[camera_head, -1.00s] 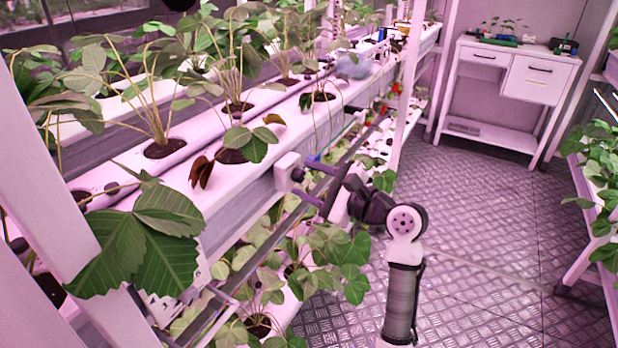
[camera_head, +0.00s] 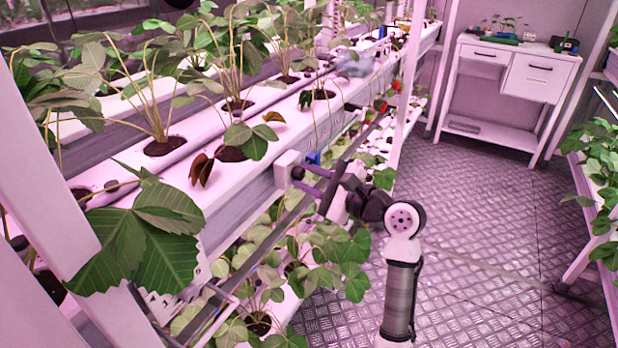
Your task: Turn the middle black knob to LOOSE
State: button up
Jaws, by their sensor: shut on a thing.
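A white bracket (camera_head: 286,166) stands on the side of the white planting channel, left of my arm. A small black knob (camera_head: 297,173) shows on its right face. My gripper (camera_head: 304,180) reaches to it from the right with two dark fingers, one above the other. The fingers are shut on the knob, and their tips partly hide it. I cannot read any LOOSE mark or the knob's angle at this size. The other knobs cannot be made out clearly.
White channels (camera_head: 225,190) with strawberry plants run along the left. Large leaves (camera_head: 150,240) fill the near left. Leaves hang below my gripper. A white desk (camera_head: 515,85) stands at the back, and another plant rack (camera_head: 590,240) at the right. The metal floor (camera_head: 480,220) between is clear.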

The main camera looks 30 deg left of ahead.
jog(key=n+b, duration=0.1)
jog(key=n, duration=0.3)
jog(key=shift+f+n+y, duration=0.15)
jog(key=shift+n+y, duration=0.15)
jog(key=shift+n, duration=0.1)
jog(key=n+b, duration=0.3)
jog(key=n, duration=0.1)
jog(key=shift+f+n+g, duration=0.1)
jog(key=shift+n+g, duration=0.2)
jog(key=shift+n, duration=0.1)
jog(key=n+b, duration=0.2)
jog(key=n, duration=0.1)
jog(key=n+g+b, duration=0.1)
jog(key=n+b, duration=0.2)
jog(key=shift+w+n+y, duration=0.15)
jog(key=shift+n+y, duration=0.15)
jog(key=shift+n, duration=0.1)
jog(key=shift+n+g+b, duration=0.4)
jog(key=shift+n+b, duration=1.05)
jog(key=shift+n, duration=0.35)
jog(key=o, duration=1)
